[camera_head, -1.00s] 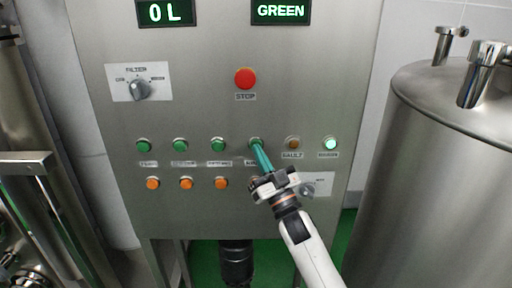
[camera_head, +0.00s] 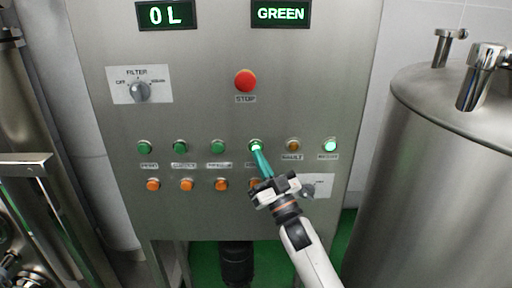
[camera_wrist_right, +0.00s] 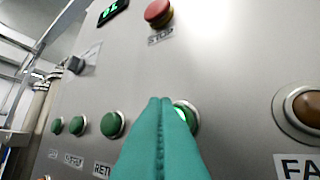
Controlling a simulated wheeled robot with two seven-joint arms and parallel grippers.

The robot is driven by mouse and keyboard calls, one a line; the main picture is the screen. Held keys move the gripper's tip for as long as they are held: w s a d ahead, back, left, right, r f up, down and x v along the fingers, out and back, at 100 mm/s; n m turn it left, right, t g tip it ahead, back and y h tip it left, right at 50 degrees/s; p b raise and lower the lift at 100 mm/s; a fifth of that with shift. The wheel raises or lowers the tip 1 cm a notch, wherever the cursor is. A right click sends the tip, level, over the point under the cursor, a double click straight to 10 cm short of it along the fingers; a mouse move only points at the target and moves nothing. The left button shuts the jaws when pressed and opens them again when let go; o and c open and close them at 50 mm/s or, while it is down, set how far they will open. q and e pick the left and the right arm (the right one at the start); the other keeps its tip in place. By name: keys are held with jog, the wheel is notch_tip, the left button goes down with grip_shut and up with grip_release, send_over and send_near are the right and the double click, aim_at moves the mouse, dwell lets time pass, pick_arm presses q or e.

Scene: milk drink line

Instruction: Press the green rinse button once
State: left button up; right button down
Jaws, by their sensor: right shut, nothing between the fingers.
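The fourth green button (camera_head: 256,145) in the upper row glows bright; its label is mostly hidden by my gripper, so I cannot read it as rinse. It also shows in the right wrist view (camera_wrist_right: 190,117), partly behind the fingertips. My right gripper (camera_head: 257,152) has its teal fingers shut and empty, with the tips at the lower edge of this button. In the right wrist view the closed fingertips (camera_wrist_right: 160,101) overlap the button's left side. I cannot tell whether they touch it. My left gripper is out of view.
Three other green buttons (camera_head: 180,147) lie to the left, with orange buttons (camera_head: 187,184) below. An amber fault lamp (camera_head: 293,146) and a lit green lamp (camera_head: 330,146) lie right. The red stop button (camera_head: 245,80) is above. A steel tank (camera_head: 440,150) stands at right.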

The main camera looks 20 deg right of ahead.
jog(key=shift+s, duration=0.15)
jog(key=s, duration=0.2)
jog(key=s+a+p, duration=0.1)
jog(key=s, duration=0.1)
jog(key=shift+s+a+p, duration=0.2)
jog(key=shift+s+p, duration=0.1)
jog(key=shift+f, duration=0.1)
dwell(0.6)
